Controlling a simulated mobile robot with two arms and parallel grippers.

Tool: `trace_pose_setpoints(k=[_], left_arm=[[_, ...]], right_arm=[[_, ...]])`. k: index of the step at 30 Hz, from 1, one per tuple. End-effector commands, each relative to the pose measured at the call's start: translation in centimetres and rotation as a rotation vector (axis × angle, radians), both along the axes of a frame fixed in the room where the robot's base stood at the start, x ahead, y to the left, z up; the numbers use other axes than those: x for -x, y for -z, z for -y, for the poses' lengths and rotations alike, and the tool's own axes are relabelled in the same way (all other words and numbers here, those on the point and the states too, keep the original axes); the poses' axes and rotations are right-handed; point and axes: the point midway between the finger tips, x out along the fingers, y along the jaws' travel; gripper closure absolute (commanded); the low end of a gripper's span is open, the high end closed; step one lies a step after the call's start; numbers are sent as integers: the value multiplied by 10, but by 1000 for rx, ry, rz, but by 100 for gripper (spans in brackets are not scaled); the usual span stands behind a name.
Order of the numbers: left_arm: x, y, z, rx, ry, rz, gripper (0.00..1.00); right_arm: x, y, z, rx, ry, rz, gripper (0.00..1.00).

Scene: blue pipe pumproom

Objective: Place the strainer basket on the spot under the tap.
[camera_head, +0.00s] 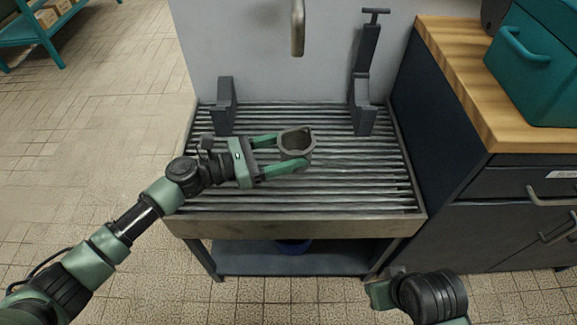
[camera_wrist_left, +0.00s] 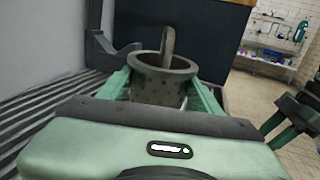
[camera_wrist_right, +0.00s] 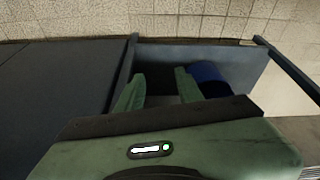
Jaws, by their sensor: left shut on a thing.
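The strainer basket (camera_head: 297,143) is a small grey perforated cup with a raised loop handle, upright between the fingers of my left gripper (camera_head: 289,154). The left wrist view shows the basket (camera_wrist_left: 165,82) gripped from both sides. It is over the slatted grate of the sink stand (camera_head: 300,197); I cannot tell whether it touches the slats. The tap (camera_head: 298,28) hangs from the back panel, further back than the basket. No marked spot shows on the slats. My right gripper (camera_wrist_right: 160,85) is empty, its fingers apart, low in front of the stand.
Two dark grey brackets stand on the grate, left (camera_head: 225,108) and right (camera_head: 364,100). A wooden-topped cabinet (camera_head: 470,95) with a teal toolbox (camera_head: 545,70) adjoins on the right. A blue bucket (camera_wrist_right: 208,78) is on the lower shelf.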

Motion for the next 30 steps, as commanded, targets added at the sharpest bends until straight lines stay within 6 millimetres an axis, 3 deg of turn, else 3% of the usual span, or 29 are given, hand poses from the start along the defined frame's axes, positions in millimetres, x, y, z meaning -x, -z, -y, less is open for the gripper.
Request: trace_pose_setpoints(k=[7, 12, 25, 26, 28, 30], left_arm=[[0, 23, 0, 1, -1, -2, 82], [0, 46, 0, 0, 0, -1, 82], [0, 50, 0, 1, -1, 0, 82], [0, 49, 0, 0, -1, 0, 31], [0, 49, 0, 0, -1, 0, 14], [0, 49, 0, -1, -1, 0, 14]], right_arm=[[4, -3, 1, 0, 1, 5, 64], [4, 6, 1, 0, 1, 3, 64], [1, 7, 0, -2, 0, 18, 64], [-1, 6, 0, -3, -1, 24, 64], [-1, 6, 0, -4, -1, 28, 64], [-1, 6, -1, -4, -1, 27, 64]])
